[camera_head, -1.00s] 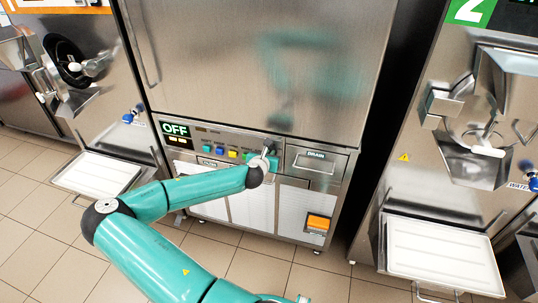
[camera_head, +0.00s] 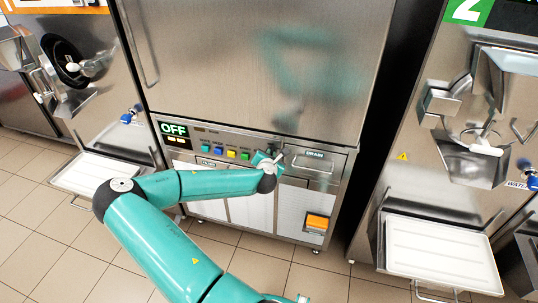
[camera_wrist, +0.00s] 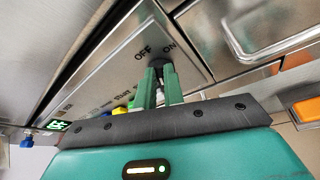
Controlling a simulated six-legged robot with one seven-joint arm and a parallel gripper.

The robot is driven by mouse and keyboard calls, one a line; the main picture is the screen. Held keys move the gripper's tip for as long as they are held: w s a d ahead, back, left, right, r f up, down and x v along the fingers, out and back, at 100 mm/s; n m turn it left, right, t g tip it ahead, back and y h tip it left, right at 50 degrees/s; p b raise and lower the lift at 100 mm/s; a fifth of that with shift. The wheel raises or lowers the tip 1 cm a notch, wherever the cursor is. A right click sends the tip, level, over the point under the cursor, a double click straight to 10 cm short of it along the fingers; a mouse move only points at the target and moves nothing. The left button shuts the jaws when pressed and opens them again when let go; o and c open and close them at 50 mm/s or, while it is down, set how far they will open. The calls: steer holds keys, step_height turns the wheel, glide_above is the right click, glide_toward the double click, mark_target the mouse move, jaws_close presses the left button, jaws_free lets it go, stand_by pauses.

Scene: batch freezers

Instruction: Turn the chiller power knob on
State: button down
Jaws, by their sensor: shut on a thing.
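The chiller panel (camera_head: 202,131) is the strip below the big steel door, and its display (camera_head: 174,130) reads OFF. In the wrist view, the dark power knob (camera_wrist: 158,66) is between the green fingertips, below the printed OFF and ON labels. My gripper (camera_wrist: 160,82) is shut on the knob, and the fingers cover most of it. In the head view, my gripper (camera_head: 268,158) is at the right end of the button row. The knob cannot be made out there, and its exact angle is unclear.
Coloured buttons (camera_head: 219,151) sit left of my gripper. A DRAIN drawer with a handle (camera_head: 313,162) is close on the right. An orange box (camera_head: 317,222) is lower right. Machines with white trays (camera_head: 437,249) stand on both sides. Tiled floor lies in front.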

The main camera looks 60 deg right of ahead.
steer(key=shift+s+d+f+m+t+h, duration=0.1)
steer(key=shift+s+f+m+t+h, duration=0.2)
steer(key=shift+m+t, duration=0.95)
steer(key=shift+s+a+f+m+t+h, duration=0.15)
steer(key=shift+f+m+t+h, duration=0.25)
steer(key=shift+m, duration=1.6)
steer(key=shift+s+d+f+m+t+h, duration=0.15)
steer(key=shift+s+f+m+t+h, duration=0.2)
steer(key=shift+m+t, duration=0.9)
steer(key=shift+w+m+g, duration=0.1)
steer(key=shift+m+g, duration=0.3)
steer(key=shift+m, duration=0.1)
steer(key=c, duration=1.5)
jaws_free()
steer(key=v, duration=1.3)
steer(key=shift+a, duration=0.4)
